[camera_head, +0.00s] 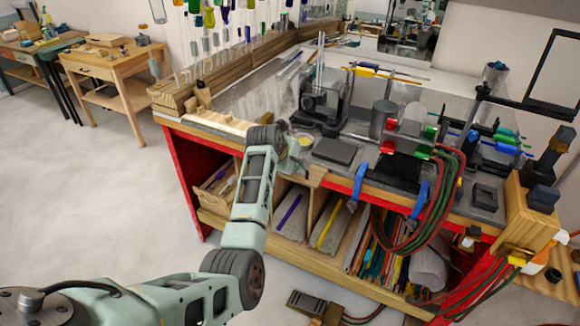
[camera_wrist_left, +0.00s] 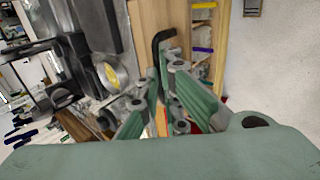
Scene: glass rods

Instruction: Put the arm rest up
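My left arm reaches over the front edge of the workbench (camera_head: 330,178) in the head view. Its gripper (camera_head: 293,160) is partly hidden behind the wrist there. In the left wrist view the two pale green fingers (camera_wrist_left: 162,78) converge, with their tips close together. A black bent bar (camera_wrist_left: 159,42), possibly the arm rest, rises at the fingertips in front of a wooden surface. Its lower end passes behind or between the tips, and I cannot tell whether they grip it. My right gripper is in neither view.
A black torch stand (camera_head: 322,100) and a dark flat block (camera_head: 335,151) stand on the bench near the gripper. Red and green hoses (camera_head: 452,175) hang at the right. Shelf compartments (camera_head: 290,210) lie below. The floor at the left (camera_head: 90,190) is clear.

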